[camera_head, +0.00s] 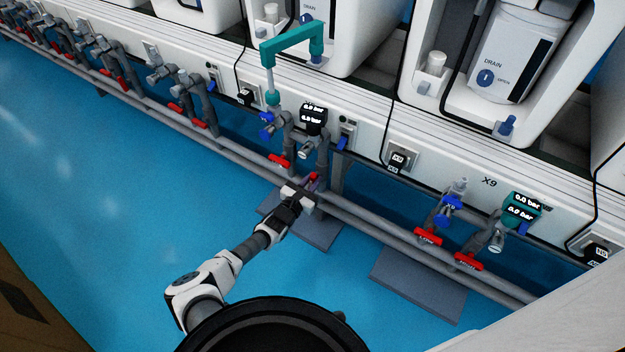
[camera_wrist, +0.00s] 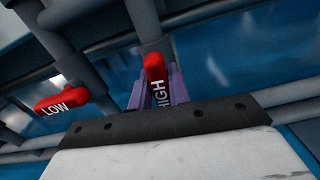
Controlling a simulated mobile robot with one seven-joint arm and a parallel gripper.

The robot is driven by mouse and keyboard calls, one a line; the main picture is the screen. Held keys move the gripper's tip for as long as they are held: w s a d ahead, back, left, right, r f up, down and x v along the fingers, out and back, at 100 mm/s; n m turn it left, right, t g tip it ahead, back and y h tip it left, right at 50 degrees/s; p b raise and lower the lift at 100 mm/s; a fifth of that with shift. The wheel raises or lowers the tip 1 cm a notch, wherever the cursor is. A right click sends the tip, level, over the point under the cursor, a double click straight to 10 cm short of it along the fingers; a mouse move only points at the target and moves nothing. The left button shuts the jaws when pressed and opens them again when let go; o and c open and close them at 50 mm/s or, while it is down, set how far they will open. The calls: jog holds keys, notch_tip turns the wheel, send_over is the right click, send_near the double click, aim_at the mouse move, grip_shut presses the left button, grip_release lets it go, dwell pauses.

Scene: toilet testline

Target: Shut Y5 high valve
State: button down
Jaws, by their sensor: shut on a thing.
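The red HIGH valve handle (camera_wrist: 155,72) is in the middle of the wrist view, roughly in line with its grey pipe. It also shows as a small red piece in the head view (camera_head: 314,177). My gripper (camera_head: 308,187) is at this handle, below the middle station. In the wrist view the purple fingers of my gripper (camera_wrist: 158,90) are shut on the handle, one on each side. The red LOW handle (camera_wrist: 62,98) is to the left, set across its pipe and apart from the fingers; the head view shows it too (camera_head: 281,160). No Y5 label is readable.
A black gauge box (camera_head: 313,119) and a teal pipe arm (camera_head: 292,45) are above the gripped valve. Long grey pipes (camera_head: 375,222) run along the station fronts. The X9 station's red handles (camera_head: 428,237) are to the right. Blue floor at left is clear.

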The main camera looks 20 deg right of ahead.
jog(key=m+p, duration=0.1)
jog(key=m, duration=0.3)
jog(key=shift+s, duration=0.1)
jog(key=m+p, duration=0.2)
jog(key=m, duration=0.2)
jog(key=shift+s+d+m, duration=0.1)
jog(key=shift+d+m, duration=0.05)
jog(key=shift+m, duration=0.15)
jog(key=m, duration=0.2)
jog(key=m+p, duration=0.1)
jog(key=m, duration=0.1)
jog(key=shift+f+m, duration=0.2)
jog(key=shift+m, duration=0.1)
jog(key=shift+s+f+m+p, duration=0.15)
jog(key=shift+m+p, duration=0.55)
jog(key=shift+m, duration=1.1)
jog(key=c, duration=1.3)
grip_release()
